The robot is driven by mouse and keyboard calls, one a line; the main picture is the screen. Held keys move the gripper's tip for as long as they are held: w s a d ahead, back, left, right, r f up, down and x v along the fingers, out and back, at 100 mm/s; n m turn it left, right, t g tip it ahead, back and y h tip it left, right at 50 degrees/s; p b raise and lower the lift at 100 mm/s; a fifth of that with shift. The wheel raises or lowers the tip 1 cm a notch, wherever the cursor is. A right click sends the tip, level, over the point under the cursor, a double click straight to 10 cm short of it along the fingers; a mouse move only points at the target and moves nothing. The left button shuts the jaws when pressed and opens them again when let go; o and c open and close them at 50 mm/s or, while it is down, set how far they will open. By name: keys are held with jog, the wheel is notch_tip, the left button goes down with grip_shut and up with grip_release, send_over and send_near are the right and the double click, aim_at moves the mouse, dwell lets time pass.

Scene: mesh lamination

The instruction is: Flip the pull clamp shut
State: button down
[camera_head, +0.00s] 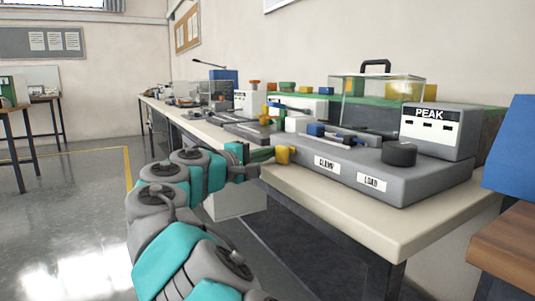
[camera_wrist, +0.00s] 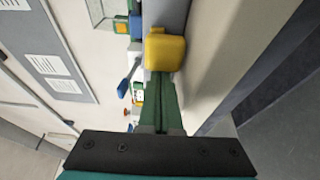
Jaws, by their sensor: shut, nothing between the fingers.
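A grey fixture (camera_head: 400,182) stands on the bench, its front labels seeming to read CLAMP and LOAD. A yellow knob (camera_head: 283,155), likely the clamp's handle, sticks out at its left front end. The same yellow knob (camera_wrist: 165,52) is large in the wrist view. My gripper (camera_head: 267,154) is shut and empty, its green fingers pointing at the knob from the left. In the wrist view my gripper (camera_wrist: 160,82) ends right at the knob's near edge; whether they touch I cannot tell. The rest of the clamp is mostly hidden.
A blue block (camera_head: 316,129) with a metal rod lies on top of the fixture. A black round dial (camera_head: 399,154) and a PEAK display box (camera_head: 440,130) are at its right. More equipment fills the bench (camera_head: 440,214) behind. The floor left of the bench is open.

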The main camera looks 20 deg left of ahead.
aim_at(288, 156)
jog(key=shift+s+d+b, duration=0.7)
jog(key=shift+s+d, duration=1.1)
jog(key=shift+d, duration=0.3)
